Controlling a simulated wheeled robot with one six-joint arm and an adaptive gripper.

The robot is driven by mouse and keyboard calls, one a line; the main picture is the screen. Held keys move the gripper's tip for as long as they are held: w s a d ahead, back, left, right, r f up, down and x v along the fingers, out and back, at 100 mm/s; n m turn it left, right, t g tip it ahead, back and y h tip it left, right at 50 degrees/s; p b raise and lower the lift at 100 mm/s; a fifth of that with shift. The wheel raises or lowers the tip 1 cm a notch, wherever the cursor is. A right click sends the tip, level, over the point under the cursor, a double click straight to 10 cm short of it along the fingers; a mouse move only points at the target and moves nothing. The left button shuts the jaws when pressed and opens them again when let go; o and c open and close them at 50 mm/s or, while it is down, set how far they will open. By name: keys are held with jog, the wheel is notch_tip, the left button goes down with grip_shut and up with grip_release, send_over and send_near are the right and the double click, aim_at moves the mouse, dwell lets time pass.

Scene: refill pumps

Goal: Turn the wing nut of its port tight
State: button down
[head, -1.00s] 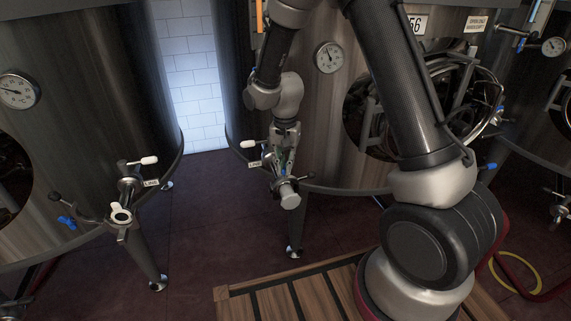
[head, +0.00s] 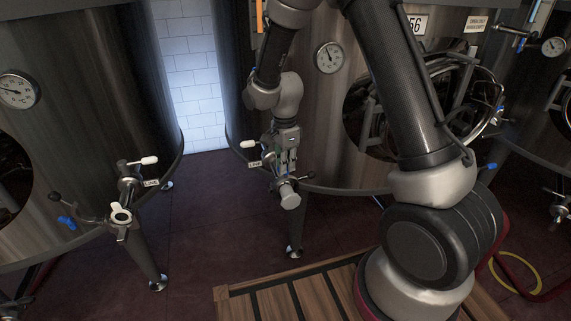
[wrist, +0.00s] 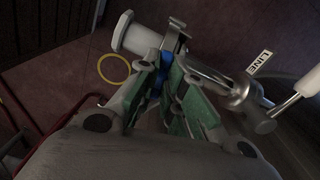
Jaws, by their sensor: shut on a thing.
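My gripper (head: 284,174) points down at the port (head: 289,197) on the middle tank. In the wrist view its two green-padded fingers (wrist: 163,75) close from both sides on the blue wing nut (wrist: 154,86). Only a narrow strip of the blue wing nut shows between the fingers; the rest is hidden. The port's pale round end (wrist: 130,33) and steel clamp (wrist: 174,42) lie just beyond the fingertips. The wing nut is mostly hidden by my gripper in the head view.
A steel valve pipe (wrist: 222,84) with a LINE tag (wrist: 260,63) and white-tipped handle (wrist: 311,82) runs close beside my fingers. A wooden slatted platform (head: 240,294) lies in front.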

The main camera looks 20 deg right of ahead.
jog(key=shift+m, duration=0.6)
jog(key=c, duration=1.5)
grip_release()
notch_tip(320, 180, up, 12)
